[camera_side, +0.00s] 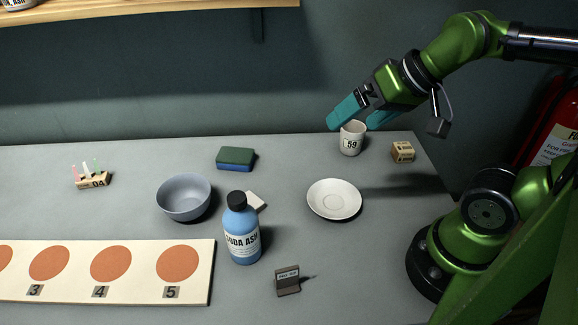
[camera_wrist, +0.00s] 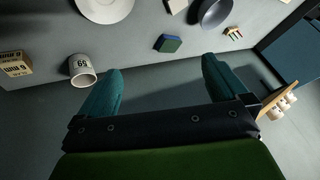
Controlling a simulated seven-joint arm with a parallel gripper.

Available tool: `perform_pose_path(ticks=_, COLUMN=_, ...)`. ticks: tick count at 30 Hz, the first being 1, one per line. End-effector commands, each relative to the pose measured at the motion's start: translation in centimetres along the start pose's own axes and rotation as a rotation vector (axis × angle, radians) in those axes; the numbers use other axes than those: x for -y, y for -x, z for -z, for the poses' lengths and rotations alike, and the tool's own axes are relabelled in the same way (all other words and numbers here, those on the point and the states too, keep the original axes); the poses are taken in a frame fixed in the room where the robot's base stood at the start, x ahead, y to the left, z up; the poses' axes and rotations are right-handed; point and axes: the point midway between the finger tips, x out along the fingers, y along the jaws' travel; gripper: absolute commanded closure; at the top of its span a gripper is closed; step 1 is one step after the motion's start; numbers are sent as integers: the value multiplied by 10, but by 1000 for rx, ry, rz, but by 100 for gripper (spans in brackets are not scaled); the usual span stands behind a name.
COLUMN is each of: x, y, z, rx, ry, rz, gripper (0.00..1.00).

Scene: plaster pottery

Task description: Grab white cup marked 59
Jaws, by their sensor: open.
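The white cup marked 59 (camera_side: 351,140) stands upright at the back right of the table. It also shows in the wrist view (camera_wrist: 84,70), to the left of the left finger. My gripper (camera_side: 357,118) is open, with teal fingers, above and close to the cup in the side view. In the wrist view my gripper (camera_wrist: 160,82) has nothing between its fingers, and the cup lies outside them. Whether a finger touches the cup I cannot tell.
A small wooden block (camera_side: 402,152) is right of the cup. A white saucer (camera_side: 334,187), a green and blue sponge (camera_side: 236,157), a grey bowl (camera_side: 183,214) and a blue soda ash bottle (camera_side: 242,245) stand nearby. A shelf (camera_side: 150,11) hangs above. Table between cup and sponge is clear.

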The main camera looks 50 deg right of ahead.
Motion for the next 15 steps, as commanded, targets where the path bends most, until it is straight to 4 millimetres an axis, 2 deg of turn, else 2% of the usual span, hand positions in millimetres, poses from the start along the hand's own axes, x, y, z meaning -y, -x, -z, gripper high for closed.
perform_pose_path(ticks=4, x=-2, y=-1, z=1, rx=1, ry=-7, rz=-6, gripper=0)
perform_pose_path(ticks=8, x=-19, y=-11, z=9, rx=33, ry=-79, rz=-46, gripper=0)
perform_pose_path(ticks=11, x=-46, y=-22, z=28, rx=52, ry=-313, rz=-101, gripper=0)
perform_pose_path(ticks=15, x=-83, y=-32, z=53, rx=28, ry=-796, rz=-174, gripper=0)
